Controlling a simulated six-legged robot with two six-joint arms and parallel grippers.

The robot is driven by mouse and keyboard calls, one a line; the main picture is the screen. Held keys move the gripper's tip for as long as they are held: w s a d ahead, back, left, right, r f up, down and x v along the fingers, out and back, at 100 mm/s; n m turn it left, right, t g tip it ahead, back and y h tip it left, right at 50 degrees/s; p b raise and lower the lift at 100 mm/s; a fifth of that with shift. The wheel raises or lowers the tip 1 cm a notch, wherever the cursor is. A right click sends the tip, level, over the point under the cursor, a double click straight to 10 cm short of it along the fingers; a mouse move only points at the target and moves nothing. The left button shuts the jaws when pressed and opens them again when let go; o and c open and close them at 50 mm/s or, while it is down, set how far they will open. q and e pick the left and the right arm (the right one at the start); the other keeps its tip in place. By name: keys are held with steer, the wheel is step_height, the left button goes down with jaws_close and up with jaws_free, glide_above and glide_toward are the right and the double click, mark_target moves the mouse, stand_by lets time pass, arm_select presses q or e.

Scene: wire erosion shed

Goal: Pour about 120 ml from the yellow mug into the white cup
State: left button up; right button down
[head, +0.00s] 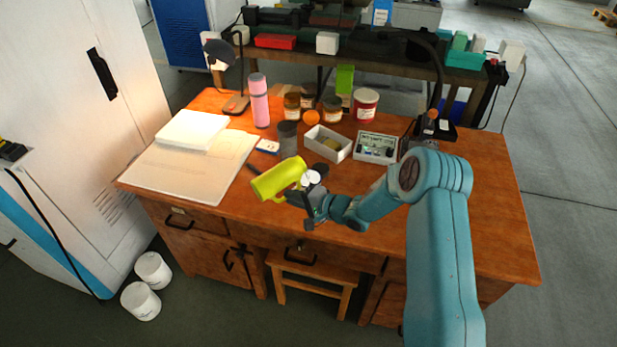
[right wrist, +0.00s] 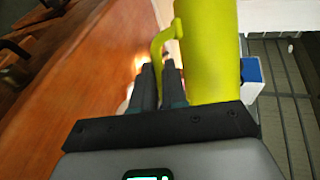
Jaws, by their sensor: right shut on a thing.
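The yellow-green mug (head: 277,181) is held over the front part of the wooden desk, tilted well over to one side. My right gripper (head: 300,196) is shut on its handle; the handle between the fingers and the mug's side also show in the right wrist view (right wrist: 211,50). A small white round thing, which looks like the white cup (head: 312,177), shows just right of the mug, partly hidden by my right gripper. I cannot see into the mug or see any liquid stream. My left gripper is not in view.
On the desk (head: 440,215) stand a pink bottle (head: 259,100), a grey tumbler (head: 287,137), several jars, an orange ball (head: 311,117), a white open box (head: 328,144) and an instrument (head: 376,147). A large pad (head: 185,170) lies left. The desk's right front is clear.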

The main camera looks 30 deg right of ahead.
steer(key=f+b, duration=0.1)
steer(key=b, duration=0.1)
steer(key=f+n+h+b, duration=0.1)
steer(key=b, duration=0.1)
steer(key=shift+a+n, duration=0.2)
steer(key=shift+n, duration=0.1)
steer(key=shift+w+d+r+n+g+h, duration=0.1)
steer(key=shift+d+r+n+g+h, duration=0.25)
steer(key=shift+r+h, duration=0.3)
steer(key=shift+d+r+n+b, duration=0.1)
steer(key=shift+d+n+b, duration=0.05)
steer(key=shift+n+b, duration=0.2)
steer(key=shift+d+r+h, duration=0.1)
steer(key=shift+r+h, duration=0.05)
steer(key=shift+h, duration=0.1)
steer(key=shift+d+b, duration=0.3)
steer(key=shift+b, duration=0.05)
steer(key=shift+a+r, duration=0.15)
